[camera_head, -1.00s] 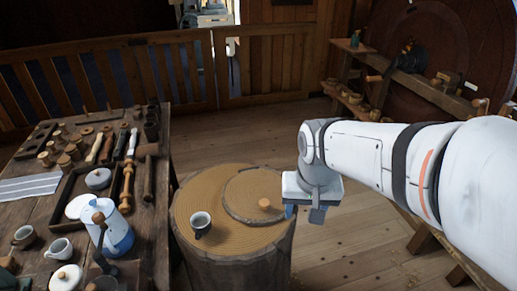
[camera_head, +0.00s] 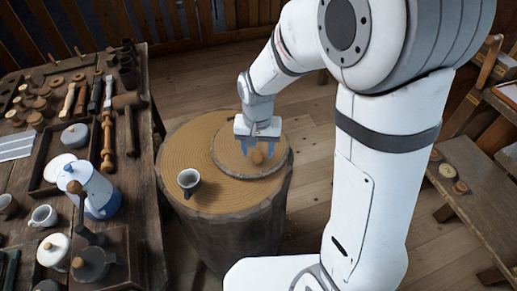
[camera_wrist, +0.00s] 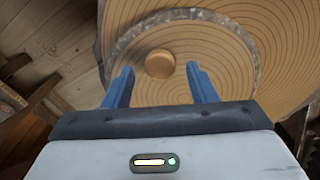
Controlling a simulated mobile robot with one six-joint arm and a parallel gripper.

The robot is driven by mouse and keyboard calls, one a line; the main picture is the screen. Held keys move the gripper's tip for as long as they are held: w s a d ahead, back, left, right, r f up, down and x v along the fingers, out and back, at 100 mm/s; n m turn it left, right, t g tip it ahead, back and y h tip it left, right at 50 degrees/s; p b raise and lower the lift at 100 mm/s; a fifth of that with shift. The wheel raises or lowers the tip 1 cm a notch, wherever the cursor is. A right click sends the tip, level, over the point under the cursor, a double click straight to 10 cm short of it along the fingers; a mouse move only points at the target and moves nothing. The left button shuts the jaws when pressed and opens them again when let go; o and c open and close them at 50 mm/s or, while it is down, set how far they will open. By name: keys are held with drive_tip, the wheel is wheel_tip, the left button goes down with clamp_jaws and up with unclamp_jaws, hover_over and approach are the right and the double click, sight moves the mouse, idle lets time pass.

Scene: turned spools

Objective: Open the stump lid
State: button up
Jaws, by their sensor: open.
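The stump (camera_head: 225,222) stands on the floor with a ringed wooden top. The round stump lid (camera_head: 232,160) lies flat on the right part of that top, with a small wooden knob (camera_head: 257,157) on it. My gripper (camera_head: 262,153) is at the lid, pointing down by the knob. In the wrist view my gripper (camera_wrist: 160,86) is open, with one blue finger on each side of the knob (camera_wrist: 160,64) and a gap to each. The knob is a little beyond the fingertips in that picture. The lid (camera_wrist: 190,45) fills much of that view.
A workbench (camera_head: 140,215) at left holds a blue-and-white pot (camera_head: 98,195), cups, spools and tools. A low bench (camera_head: 478,185) stands at right. Floor is clear behind the stump.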

drive_tip(key=shift+s+f, duration=0.15)
drive_tip(key=shift+f, duration=0.35)
drive_tip(key=shift+c, duration=0.2)
clamp_jaws()
